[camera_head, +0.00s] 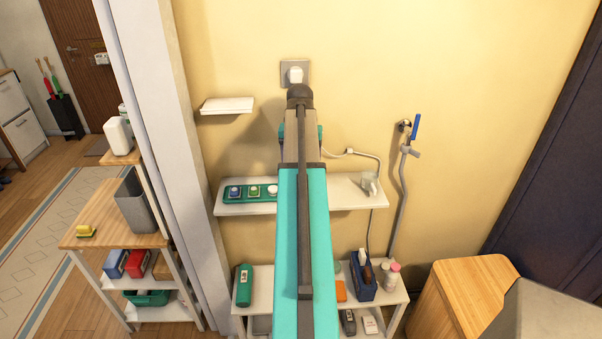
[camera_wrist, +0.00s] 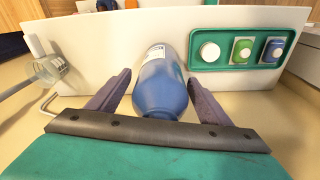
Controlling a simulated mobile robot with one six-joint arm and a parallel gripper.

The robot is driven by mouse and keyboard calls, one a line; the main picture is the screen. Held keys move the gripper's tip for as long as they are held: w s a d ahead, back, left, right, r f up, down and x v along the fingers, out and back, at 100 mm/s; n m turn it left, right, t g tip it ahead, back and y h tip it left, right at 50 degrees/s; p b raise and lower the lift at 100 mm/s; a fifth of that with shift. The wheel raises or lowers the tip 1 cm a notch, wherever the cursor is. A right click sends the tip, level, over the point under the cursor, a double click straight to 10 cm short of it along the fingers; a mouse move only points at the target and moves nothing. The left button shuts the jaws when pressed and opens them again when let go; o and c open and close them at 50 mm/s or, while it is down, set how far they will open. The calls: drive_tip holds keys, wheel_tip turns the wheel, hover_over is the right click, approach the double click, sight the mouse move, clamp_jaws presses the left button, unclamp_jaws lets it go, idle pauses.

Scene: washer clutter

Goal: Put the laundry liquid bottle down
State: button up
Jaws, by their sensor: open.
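A blue bottle (camera_wrist: 160,85) with a white label, which I take for the laundry liquid bottle, is at the white wall shelf (camera_wrist: 105,45). My gripper (camera_wrist: 160,78) is open, with one dark finger on each side of the bottle. Narrow gaps seem to show between fingers and bottle. Whether the bottle rests fully on the shelf I cannot tell. In the head view my arm hides the bottle and the fingertips, over the middle of the shelf (camera_head: 345,198).
A green tray (camera_wrist: 198,56) with several small round-topped items shares the shelf, and a clear cup (camera_wrist: 48,70) stands at its other end. Below is a lower white shelf unit (camera_head: 262,312) with a green bottle (camera_head: 244,287) and a blue caddy (camera_head: 362,287). A grey hose (camera_head: 397,205) hangs at right.

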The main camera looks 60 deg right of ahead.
idle(0.3)
drive_tip(key=c, duration=1.2)
drive_tip(key=shift+r, duration=0.2)
drive_tip(key=shift+r+p, duration=1.4)
drive_tip(key=shift+r, duration=0.35)
drive_tip(key=shift+s+a, duration=0.4)
drive_tip(key=shift+a, duration=0.2)
drive_tip(key=s+a+p, duration=0.1)
drive_tip(key=s+a, duration=0.2)
drive_tip(key=s+a+p, duration=0.1)
drive_tip(key=s+a, duration=0.2)
drive_tip(key=a, duration=0.1)
drive_tip(key=s+a+r+p, duration=0.1)
drive_tip(key=s+a, duration=0.2)
drive_tip(key=a, duration=0.1)
drive_tip(key=shift+s+a+r, duration=0.1)
drive_tip(key=shift+a, duration=0.05)
